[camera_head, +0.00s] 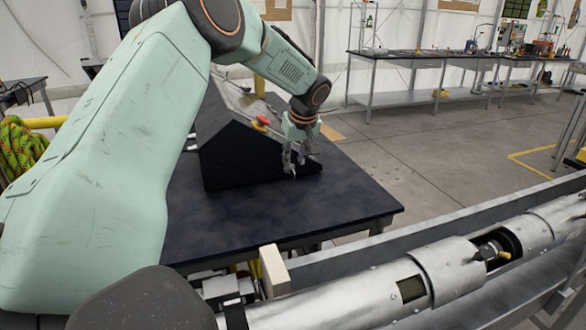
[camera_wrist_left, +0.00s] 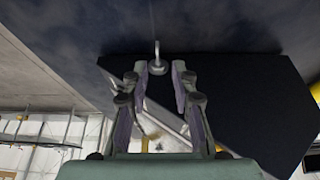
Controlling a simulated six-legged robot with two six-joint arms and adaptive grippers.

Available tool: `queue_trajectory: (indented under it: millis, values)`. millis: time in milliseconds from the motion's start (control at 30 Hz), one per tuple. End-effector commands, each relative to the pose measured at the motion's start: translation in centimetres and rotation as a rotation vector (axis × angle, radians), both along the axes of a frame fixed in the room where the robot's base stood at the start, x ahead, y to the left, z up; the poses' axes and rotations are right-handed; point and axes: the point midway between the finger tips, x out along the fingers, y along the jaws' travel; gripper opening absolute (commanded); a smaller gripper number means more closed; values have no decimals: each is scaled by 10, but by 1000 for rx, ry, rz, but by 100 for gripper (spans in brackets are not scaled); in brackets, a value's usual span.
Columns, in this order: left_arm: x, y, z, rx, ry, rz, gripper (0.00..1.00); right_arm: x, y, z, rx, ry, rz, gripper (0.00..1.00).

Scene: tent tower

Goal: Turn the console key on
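The black wedge-shaped console (camera_head: 240,155) stands on a dark table (camera_head: 290,217), with a red button (camera_head: 262,121) on its sloped panel. My left gripper (camera_head: 294,168) is low at the console's right end, close above the table. In the left wrist view the console is a black shape (camera_wrist_left: 245,105) on the right. My left gripper (camera_wrist_left: 159,70) is open there, its two fingers apart. A small pale metal piece with a thin stem (camera_wrist_left: 157,62) shows between the fingertips; I cannot tell whether it is the key or whether the fingers touch it. My right gripper is not in view.
A metal rail with a large silver cylinder (camera_head: 350,303) runs across the front, with a pale block (camera_head: 273,270) near its left end. Green and orange rope (camera_head: 20,150) is at the left. Workbenches (camera_head: 440,55) stand far back. The table's front right is bare.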

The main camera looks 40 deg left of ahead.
Motion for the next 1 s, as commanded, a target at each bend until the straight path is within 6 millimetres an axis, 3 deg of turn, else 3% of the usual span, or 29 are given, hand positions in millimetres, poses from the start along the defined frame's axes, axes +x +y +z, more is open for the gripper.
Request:
queue_trajectory:
  millis: [100,300,667,1000]
  values:
    - [3,6,-19,0,2,1,27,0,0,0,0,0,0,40]
    - [8,14,-39,0,1,0,27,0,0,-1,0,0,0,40]
    - [12,17,-44,0,-1,0,27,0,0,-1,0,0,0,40]
    - [12,18,-43,0,-1,0,0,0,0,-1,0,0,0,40]
